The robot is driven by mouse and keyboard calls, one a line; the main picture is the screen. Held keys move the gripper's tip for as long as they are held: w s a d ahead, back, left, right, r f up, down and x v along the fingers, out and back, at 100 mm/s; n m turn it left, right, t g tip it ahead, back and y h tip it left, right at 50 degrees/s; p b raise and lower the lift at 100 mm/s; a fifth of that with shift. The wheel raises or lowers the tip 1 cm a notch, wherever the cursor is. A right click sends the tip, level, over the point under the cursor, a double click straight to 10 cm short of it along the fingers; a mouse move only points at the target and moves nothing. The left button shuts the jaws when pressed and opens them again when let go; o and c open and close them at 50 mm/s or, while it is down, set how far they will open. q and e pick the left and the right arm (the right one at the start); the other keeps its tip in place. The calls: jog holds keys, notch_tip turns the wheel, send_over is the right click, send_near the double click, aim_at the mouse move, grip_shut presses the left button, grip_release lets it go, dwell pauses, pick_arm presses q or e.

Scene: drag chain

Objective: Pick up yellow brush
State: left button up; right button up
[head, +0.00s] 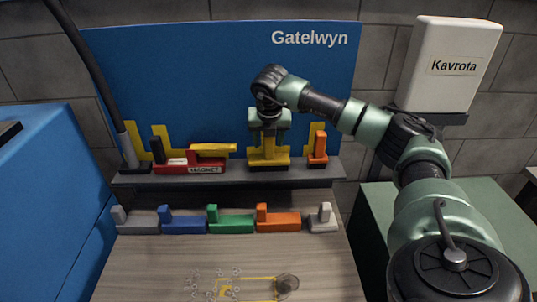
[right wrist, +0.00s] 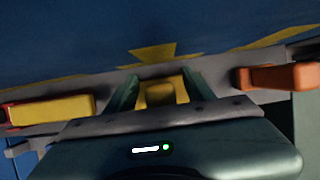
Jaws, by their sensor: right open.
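The yellow brush (head: 268,157) stands on the grey shelf (head: 225,180) in front of the blue board, with a dark strip along its base. My right gripper (head: 269,137) is directly above it, pointing down, with its fingers at the brush's upper part. In the right wrist view the open fingers (right wrist: 161,90) stand on either side of the yellow brush handle (right wrist: 160,93). I cannot tell whether they touch it. Part of the handle is hidden by the gripper. My left gripper is not in view.
An orange brush (head: 318,150) stands close on the right. A red magnet tool with a yellow top (head: 206,168) lies on the left. Below the shelf are several coloured blocks, including a green one (head: 231,223). The front tabletop (head: 140,265) is partly clear.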

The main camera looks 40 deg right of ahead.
grip_shut()
dwell(1.4)
